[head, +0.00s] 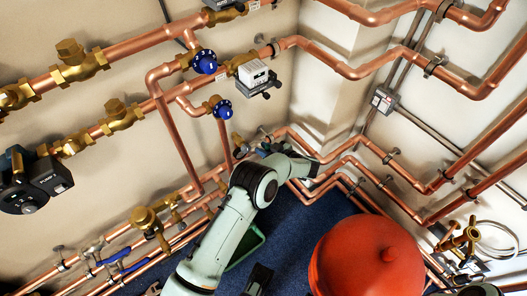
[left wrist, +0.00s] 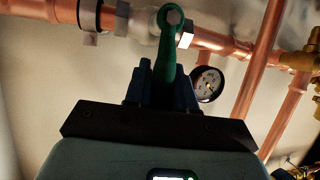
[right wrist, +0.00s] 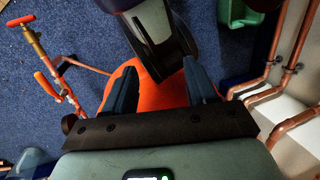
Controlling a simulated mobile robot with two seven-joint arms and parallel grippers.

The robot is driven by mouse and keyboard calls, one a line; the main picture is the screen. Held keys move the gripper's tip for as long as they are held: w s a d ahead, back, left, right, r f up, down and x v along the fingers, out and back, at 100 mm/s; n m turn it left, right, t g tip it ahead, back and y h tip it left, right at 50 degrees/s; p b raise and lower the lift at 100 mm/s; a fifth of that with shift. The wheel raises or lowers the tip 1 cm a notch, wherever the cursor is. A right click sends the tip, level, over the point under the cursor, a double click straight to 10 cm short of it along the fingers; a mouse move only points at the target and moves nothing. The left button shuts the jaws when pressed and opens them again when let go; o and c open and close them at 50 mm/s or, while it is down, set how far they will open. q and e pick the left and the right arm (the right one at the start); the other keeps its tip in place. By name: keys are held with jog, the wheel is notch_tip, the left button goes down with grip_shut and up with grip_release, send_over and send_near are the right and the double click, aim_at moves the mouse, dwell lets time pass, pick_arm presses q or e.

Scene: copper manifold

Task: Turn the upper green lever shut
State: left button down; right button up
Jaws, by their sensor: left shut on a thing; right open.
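A green lever (left wrist: 168,50) shows in the left wrist view, hanging from a bolt on a valve in a copper pipe. My left gripper (left wrist: 168,82) is shut on the lever's lower part, with its dark blue fingers on both sides. In the head view my left gripper (head: 275,150) is at the lower pipes near the wall corner. The lever cannot be made out there, and I cannot tell from these frames whether it is the upper one. My right gripper (right wrist: 160,88) is open and empty in the right wrist view, above the orange-red vessel (right wrist: 150,85).
A round gauge (left wrist: 208,83) sits just right of the lever. Copper pipes (head: 335,180) run close around the left gripper. The big vessel (head: 365,255) stands at the lower right, and a green crate (head: 247,246) lies on the blue floor (head: 290,225). Blue-handled valves (head: 204,62) are higher up.

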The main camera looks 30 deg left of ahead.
pick_arm(q)
jog(key=shift+w, duration=0.1)
pick_arm(e)
jog(key=shift+w+d+f, duration=0.2)
jog(key=shift+w+f, duration=0.2)
jog(key=shift+w, duration=0.1)
pick_arm(q)
jog(key=shift+r, duration=0.1)
jog(key=c, duration=1.3)
grip_release()
jog(key=shift+w, duration=0.1)
jog(key=shift+o, duration=1.3)
jog(key=v, duration=1.3)
jog(key=shift+d+p, duration=0.25)
jog(key=shift+p, duration=0.2)
pick_arm(e)
jog(key=shift+s+a+r, duration=0.25)
jog(key=shift+s+r, duration=0.2)
jog(key=shift+s, duration=0.05)
jog(key=shift+s+a+r, duration=0.2)
jog(key=shift+s+r, duration=0.2)
jog(key=shift+s, duration=0.05)
pick_arm(q)
jog(key=shift+w, duration=0.15)
